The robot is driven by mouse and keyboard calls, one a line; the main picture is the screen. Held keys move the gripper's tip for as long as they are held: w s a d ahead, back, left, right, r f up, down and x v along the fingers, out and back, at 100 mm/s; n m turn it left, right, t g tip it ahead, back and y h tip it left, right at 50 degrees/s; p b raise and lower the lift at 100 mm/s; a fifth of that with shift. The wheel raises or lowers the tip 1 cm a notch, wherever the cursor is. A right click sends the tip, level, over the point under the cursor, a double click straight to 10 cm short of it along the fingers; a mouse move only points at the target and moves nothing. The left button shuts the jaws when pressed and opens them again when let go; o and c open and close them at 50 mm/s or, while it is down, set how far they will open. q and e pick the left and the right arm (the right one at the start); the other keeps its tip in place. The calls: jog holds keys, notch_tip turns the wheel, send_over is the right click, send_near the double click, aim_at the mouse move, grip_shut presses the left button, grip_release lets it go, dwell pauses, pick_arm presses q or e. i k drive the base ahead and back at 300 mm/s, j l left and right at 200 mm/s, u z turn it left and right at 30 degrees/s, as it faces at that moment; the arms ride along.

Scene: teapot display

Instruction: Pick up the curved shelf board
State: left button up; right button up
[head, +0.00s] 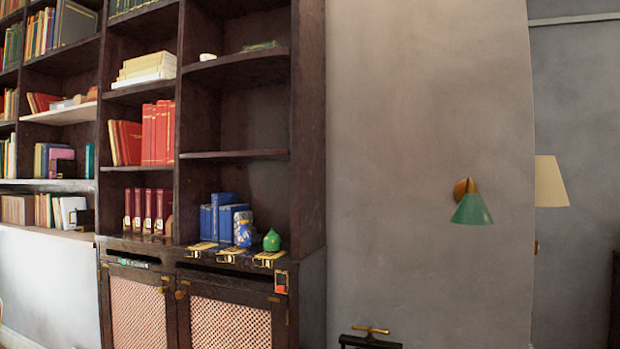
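A dark wooden shelf board (252,63) with a rounded, curved front edge sits high in the right bay of the bookcase. A small white object (208,57) and a flat greenish object (262,46) lie on it. A thinner, straighter dark shelf (235,155) is below it in the same bay, with nothing on it. Neither of my grippers is in view.
Blue books (222,215), a blue-and-white jar (244,229) and a green pot (272,240) stand on the bookcase ledge. Brass-handled cabinet doors (232,322) are below. A green wall lamp (471,209) juts from the wall. A dark item with a brass bar (370,329) stands at the bottom.

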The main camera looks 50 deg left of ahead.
aim_at(273, 154)
jog(key=u, duration=2)
